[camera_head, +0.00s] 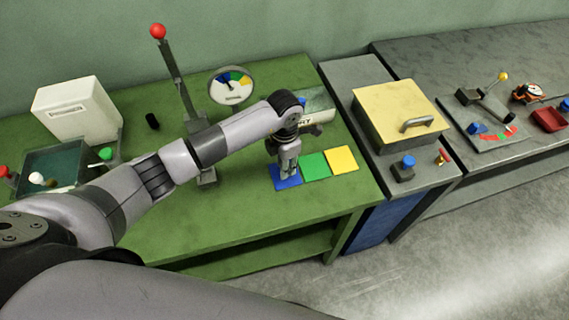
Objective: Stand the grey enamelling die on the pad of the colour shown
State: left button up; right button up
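My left gripper (288,168) points down over the blue pad (290,184) on the green bench. Its fingers are small and grey. I cannot tell whether they are open or shut, and I cannot make out the grey enamelling die apart from them. The green pad (315,166) and the yellow pad (342,159) lie in a row to the right of the blue one and look bare. A round dial (231,91) behind the arm has blue, green and yellow sectors. Its dark needle seems to lean toward the blue side, but it is small. My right gripper is out of view.
A red-knobbed lever (171,61) stands behind my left arm. A yellow-lidded box (398,107) stands right of the pads. A grey bench (450,65) holds several controls.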

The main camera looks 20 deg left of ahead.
pick_arm(q)
jog(key=o, duration=0.4)
jog(key=shift+c, duration=0.2)
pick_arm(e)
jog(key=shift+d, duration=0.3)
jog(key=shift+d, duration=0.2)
pick_arm(q)
jog(key=shift+r, duration=0.45)
notch_tip(320, 180, up, 11)
jog(key=b, duration=0.2)
jog(key=shift+r, duration=0.2)
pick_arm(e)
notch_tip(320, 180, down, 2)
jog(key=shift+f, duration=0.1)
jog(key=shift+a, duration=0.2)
